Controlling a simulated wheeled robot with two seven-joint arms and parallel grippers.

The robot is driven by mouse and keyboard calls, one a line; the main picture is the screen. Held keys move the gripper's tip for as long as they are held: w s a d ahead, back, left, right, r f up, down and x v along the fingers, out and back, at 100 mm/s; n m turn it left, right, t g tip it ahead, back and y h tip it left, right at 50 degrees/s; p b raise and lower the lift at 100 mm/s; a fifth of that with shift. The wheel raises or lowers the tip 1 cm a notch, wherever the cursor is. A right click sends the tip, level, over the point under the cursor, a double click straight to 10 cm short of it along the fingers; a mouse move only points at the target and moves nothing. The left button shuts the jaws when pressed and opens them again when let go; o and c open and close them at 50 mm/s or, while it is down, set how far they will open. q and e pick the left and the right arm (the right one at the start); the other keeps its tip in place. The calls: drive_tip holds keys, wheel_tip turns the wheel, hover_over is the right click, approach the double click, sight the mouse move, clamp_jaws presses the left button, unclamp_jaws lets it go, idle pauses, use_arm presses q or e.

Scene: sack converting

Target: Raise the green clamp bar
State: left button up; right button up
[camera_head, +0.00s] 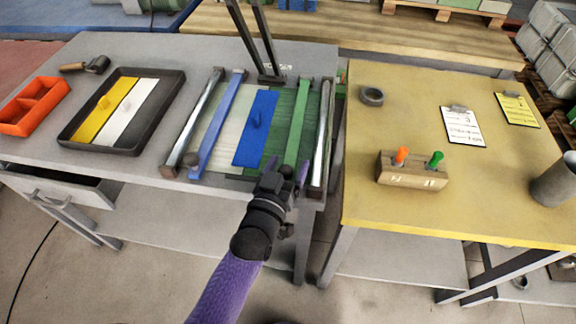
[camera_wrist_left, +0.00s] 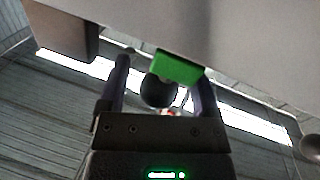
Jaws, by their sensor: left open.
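The green clamp bar (camera_head: 301,118) lies along the right side of the fixture on the grey bench, parallel to a chrome rail. My left gripper (camera_head: 292,170) is at the bar's near end, in front of the bench edge. In the left wrist view the gripper (camera_wrist_left: 163,85) is open, with one finger on each side of the bar's green end (camera_wrist_left: 178,68) and a dark round knob (camera_wrist_left: 157,92). I cannot tell whether the fingers touch the knob. My right gripper is not in view.
A blue clamp bar (camera_head: 213,128) lies at the fixture's left, with a blue plate (camera_head: 256,128) between the bars. A dark tray (camera_head: 163,107) and an orange bin (camera_head: 38,117) stand further left. The yellow table (camera_head: 400,222) on the right holds a wooden block (camera_head: 408,174).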

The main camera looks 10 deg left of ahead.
use_arm(q)
drive_tip(key=shift+w+d, duration=0.1)
drive_tip(key=shift+w, duration=0.2)
drive_tip(key=shift+c, duration=0.2)
clamp_jaws()
idle(1.1)
